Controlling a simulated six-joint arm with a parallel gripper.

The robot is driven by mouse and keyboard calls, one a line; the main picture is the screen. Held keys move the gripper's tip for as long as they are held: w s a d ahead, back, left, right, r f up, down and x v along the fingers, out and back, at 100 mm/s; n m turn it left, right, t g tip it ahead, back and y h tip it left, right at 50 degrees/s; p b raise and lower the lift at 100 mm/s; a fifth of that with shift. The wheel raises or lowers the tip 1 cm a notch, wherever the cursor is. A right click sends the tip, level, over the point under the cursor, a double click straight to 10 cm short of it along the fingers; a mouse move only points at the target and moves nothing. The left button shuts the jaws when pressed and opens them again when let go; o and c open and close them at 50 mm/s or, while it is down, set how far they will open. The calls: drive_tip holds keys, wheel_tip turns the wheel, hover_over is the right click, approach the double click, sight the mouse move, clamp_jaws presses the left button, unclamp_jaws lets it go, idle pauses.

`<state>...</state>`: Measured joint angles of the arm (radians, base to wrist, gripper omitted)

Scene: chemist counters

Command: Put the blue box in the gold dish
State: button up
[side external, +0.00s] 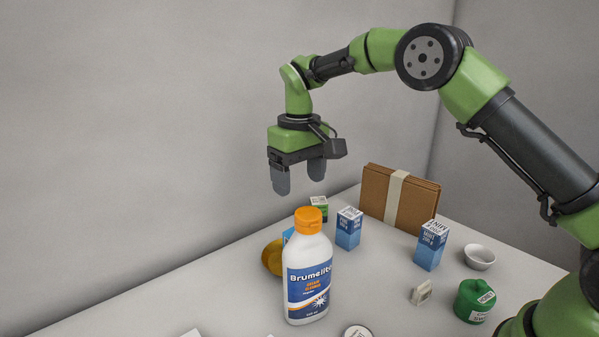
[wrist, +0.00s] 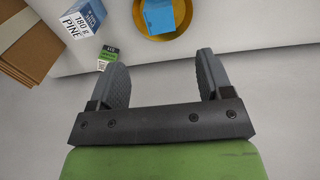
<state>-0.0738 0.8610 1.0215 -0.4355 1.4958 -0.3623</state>
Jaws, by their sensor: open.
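The gold dish (side external: 271,257) stands on the white counter, partly hidden behind a large white bottle in the side view. In the wrist view the gold dish (wrist: 183,27) is at the top edge, with a plain light-blue box (wrist: 159,15) within its rim. A sliver of this blue box (side external: 288,235) shows beside the bottle in the side view. My gripper (side external: 299,184) is open and empty, high above the counter. In the wrist view my gripper's fingers (wrist: 162,65) are spread apart, with nothing between them.
The orange-capped white bottle (side external: 308,273) stands tall before the dish. Blue-and-white boxes (side external: 348,229) (side external: 431,245), a green-and-white box (side external: 319,206), brown folders (side external: 398,198), a white bowl (side external: 479,257), a green jar (side external: 474,301) and a small pale box (side external: 421,292) stand around.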

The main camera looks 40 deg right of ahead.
drive_tip(key=shift+r, duration=0.45)
drive_tip(key=s+r+m+t+y, duration=0.1)
drive_tip(key=s+r+t, duration=0.2)
drive_tip(key=s+r, duration=0.5)
drive_tip(key=s+r+m+t+y, duration=0.1)
drive_tip(key=s+r+m+t, duration=0.1)
drive_tip(key=s+r, duration=0.6)
drive_tip(key=s+f+m+t, duration=0.1)
drive_tip(key=s+f, duration=0.4)
drive_tip(key=s, duration=0.5)
drive_tip(key=shift+s+d+f+t, duration=0.15)
drive_tip(key=shift+s+t, duration=0.2)
drive_tip(key=shift+t, duration=0.25)
